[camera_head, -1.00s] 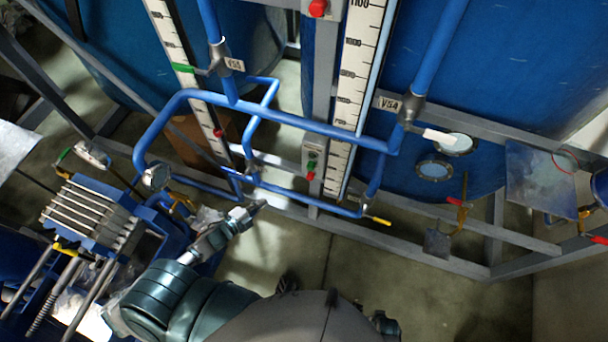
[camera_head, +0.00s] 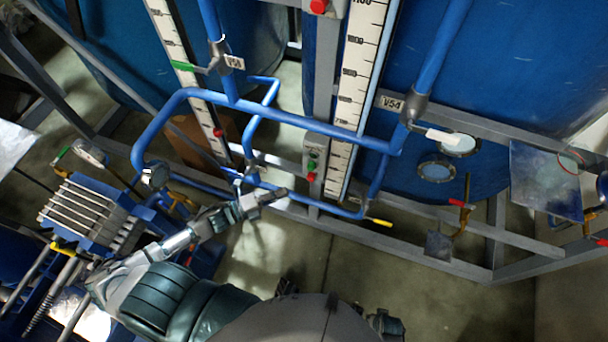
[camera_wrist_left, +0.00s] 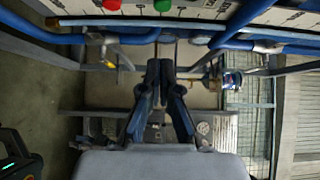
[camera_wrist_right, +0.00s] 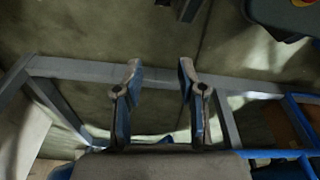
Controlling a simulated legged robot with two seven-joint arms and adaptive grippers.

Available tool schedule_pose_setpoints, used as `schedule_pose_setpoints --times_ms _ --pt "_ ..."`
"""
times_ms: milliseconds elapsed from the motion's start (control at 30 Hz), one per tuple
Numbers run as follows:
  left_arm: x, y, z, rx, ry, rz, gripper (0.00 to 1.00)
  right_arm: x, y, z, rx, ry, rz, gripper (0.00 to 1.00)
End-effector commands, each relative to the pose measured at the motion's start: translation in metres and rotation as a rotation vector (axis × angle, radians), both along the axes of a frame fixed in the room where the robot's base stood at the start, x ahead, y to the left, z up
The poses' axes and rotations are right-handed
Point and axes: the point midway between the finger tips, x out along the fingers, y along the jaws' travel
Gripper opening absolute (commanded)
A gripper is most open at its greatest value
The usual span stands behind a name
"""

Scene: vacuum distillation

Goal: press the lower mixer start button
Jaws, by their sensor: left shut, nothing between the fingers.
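The lower button box (camera_head: 316,148) is on the grey upright between the tanks in the head view, with a green button (camera_head: 312,166) above a red button (camera_head: 311,177). My left gripper (camera_head: 280,194) is shut and empty, below and left of these buttons and apart from them. In the left wrist view its fingers (camera_wrist_left: 160,65) are together, pointing at a pale panel whose green button (camera_wrist_left: 162,5) and red button (camera_wrist_left: 112,5) show at the top edge. My right gripper (camera_wrist_right: 159,68) is open and empty in the right wrist view, over floor and a grey frame beam.
Blue pipes (camera_head: 290,122) cross in front of the buttons, and a lower blue pipe runs close to my left gripper. A yellow-handled valve (camera_head: 379,222) sticks out right of it. An upper red button (camera_head: 319,6) is at the top.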

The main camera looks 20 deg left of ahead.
Motion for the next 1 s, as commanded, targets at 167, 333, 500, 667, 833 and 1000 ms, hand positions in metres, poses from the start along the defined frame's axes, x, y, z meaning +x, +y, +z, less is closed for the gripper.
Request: schedule_pose_setpoints --times_ms 167,333,500,667,833,1000 --pt "0.030 -0.030 0.002 -0.003 -0.004 -0.001 0.00 0.002 0.001 0.004 0.001 -0.002 -0.001 0.40" --pt "0.055 -0.049 0.001 -0.001 -0.002 0.001 0.00 0.004 0.001 0.006 0.001 -0.005 -0.001 0.40" --pt "0.077 -0.047 0.000 -0.001 -0.001 0.000 0.00 0.004 0.001 0.008 0.001 -0.004 -0.002 0.40" --pt "0.086 -0.048 0.000 -0.001 0.001 0.000 0.00 0.009 0.002 0.013 0.003 -0.012 -0.002 0.40" --pt "0.087 -0.047 0.000 -0.001 0.001 0.000 0.00 0.008 0.001 0.013 0.002 -0.007 -0.002 0.40" --pt "0.087 -0.048 0.000 -0.001 0.001 0.000 0.00 0.007 0.001 0.012 0.001 -0.006 -0.002 0.40"
